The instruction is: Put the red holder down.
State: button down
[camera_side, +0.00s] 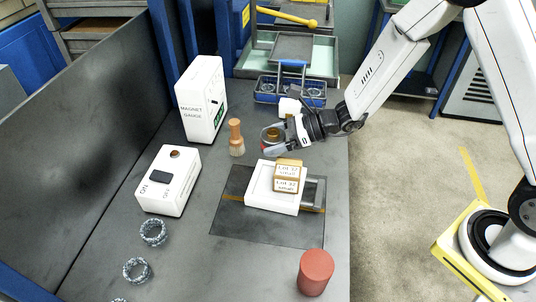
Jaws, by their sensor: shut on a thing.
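My gripper (278,143) is above the grey table, to the right of the wooden brush, and points left. The holder appears to be held clear of the table (205,262).
A white block with tan lot-labelled boxes (288,176) sits on a dark mat (232,222) below the gripper. A wooden brush (236,138), white magnet gauge (201,101), white switch box (167,180), dark rings (153,233) and red cylinder (315,272) stand around. The front middle is clear.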

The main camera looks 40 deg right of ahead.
jog(key=s+a+f+n+g+y, duration=0.15)
jog(key=s+a, duration=0.25)
jog(key=a, duration=0.9)
jog(key=n+g, duration=0.2)
jog(key=g, duration=0.1)
send_over(219, 257)
jog(key=f, duration=0.2)
jog(key=shift+r+t+y, duration=0.2)
jog(key=shift+t+y, duration=0.05)
jog(key=shift+f, duration=0.1)
jog(key=shift+f, duration=2.1)
jog(key=shift+f, duration=0.1)
jog(key=shift+f, duration=1.7)
jog(key=shift+f, duration=0.1)
